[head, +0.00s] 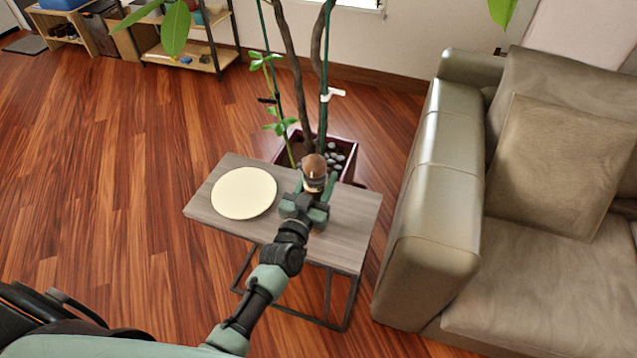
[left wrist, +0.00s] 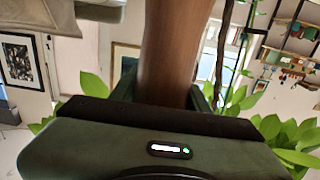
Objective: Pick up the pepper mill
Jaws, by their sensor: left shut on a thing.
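The pepper mill (head: 314,164), brown and rounded on top, is at the side table, right of the plate. My left gripper (head: 317,184) is shut on it, with a finger on either side. In the left wrist view the brown wooden body of the mill (left wrist: 174,50) rises between the fingers. The gripper hides the mill's lower part in the head view, so I cannot tell whether it touches the table. My right gripper is not in view.
A cream plate (head: 244,193) lies on the left of the small grey wooden side table (head: 349,222). A potted plant (head: 345,155) stands just behind. A sofa (head: 432,210) is close on the right. Open wooden floor (head: 110,190) lies to the left.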

